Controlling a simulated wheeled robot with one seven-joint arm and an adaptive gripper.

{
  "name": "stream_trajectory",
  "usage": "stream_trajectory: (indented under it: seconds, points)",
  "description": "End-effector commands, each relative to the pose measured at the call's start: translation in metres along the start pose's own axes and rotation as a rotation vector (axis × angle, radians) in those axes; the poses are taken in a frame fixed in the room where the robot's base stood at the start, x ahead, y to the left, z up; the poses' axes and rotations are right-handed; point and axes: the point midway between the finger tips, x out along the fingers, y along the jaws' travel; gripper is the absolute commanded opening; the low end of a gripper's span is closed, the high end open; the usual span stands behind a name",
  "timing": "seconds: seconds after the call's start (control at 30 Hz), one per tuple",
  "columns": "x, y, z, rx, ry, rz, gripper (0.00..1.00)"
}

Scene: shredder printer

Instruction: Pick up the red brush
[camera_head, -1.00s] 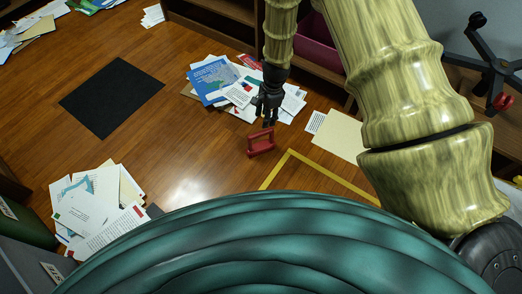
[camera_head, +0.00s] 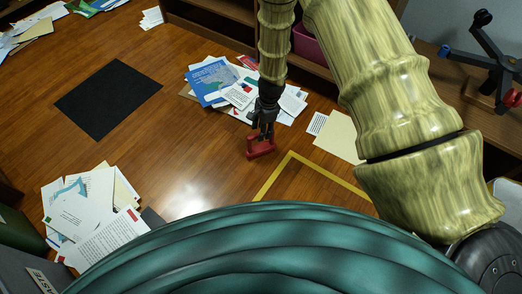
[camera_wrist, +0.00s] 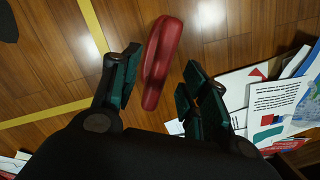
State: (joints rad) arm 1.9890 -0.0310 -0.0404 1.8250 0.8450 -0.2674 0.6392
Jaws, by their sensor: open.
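The red brush (camera_head: 262,147) is on the wooden floor in the head view, just in front of a pile of papers. My gripper (camera_head: 263,130) points down right above it, its fingertips overlapping the brush's upper part in the picture. In the wrist view, the red brush (camera_wrist: 163,60) lies lengthwise between the two spread fingers of my gripper (camera_wrist: 158,78), a little beyond the tips. The gripper is open. Gaps show on both sides of the brush, so I see no grip on it.
Papers (camera_head: 215,82) lie close behind the gripper. A yellow tape outline (camera_head: 291,160) is on the floor to the right, with a cream sheet (camera_head: 340,136) beyond. A black mat (camera_head: 108,98) lies left, and another paper pile (camera_head: 90,215) front left. The floor between is clear.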

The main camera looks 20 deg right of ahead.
Motion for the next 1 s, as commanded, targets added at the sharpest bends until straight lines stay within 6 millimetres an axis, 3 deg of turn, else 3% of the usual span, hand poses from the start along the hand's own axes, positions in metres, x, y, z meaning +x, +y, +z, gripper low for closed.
stream_trajectory:
  seconds: [0.1,0.23,1.0]
  points:
    - [0.019,0.000,0.000,0.000,0.000,0.001,0.45]
    - [0.028,0.000,0.000,0.000,0.000,0.000,0.45]
    - [0.030,0.000,0.000,0.000,0.000,0.000,0.45]
